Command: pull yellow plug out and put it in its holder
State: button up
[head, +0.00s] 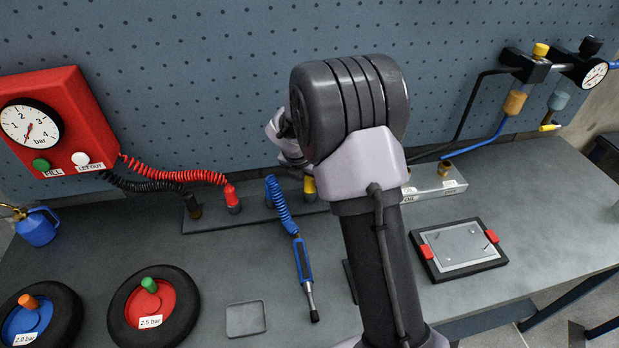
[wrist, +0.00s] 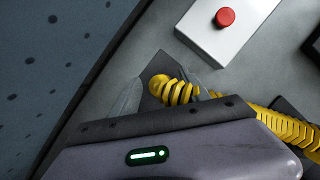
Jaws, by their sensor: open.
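In the head view a yellow plug (head: 309,187) stands at the grey rail (head: 262,214) along the foot of the pegboard, partly hidden by my arm. In the wrist view a yellow coiled lead with a rounded end (wrist: 174,91) lies between the fingers of my gripper (wrist: 165,83). The fingers are apart, one on each side of it; I cannot tell if they touch it. The lead runs on to the right behind the gripper body. My fingers are hidden in the head view. I cannot tell which place is the yellow plug's holder.
A red plug (head: 232,198) and a dark plug (head: 195,209) stand at the rail's left. A blue coiled lead (head: 285,209) is close by. A white box with a red button (wrist: 226,18) is near my gripper. A framed plate (head: 459,249) lies right on the bench.

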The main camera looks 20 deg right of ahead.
jog(key=p+v, duration=0.6)
jog(key=v, duration=1.1)
jog(key=shift+r, duration=0.25)
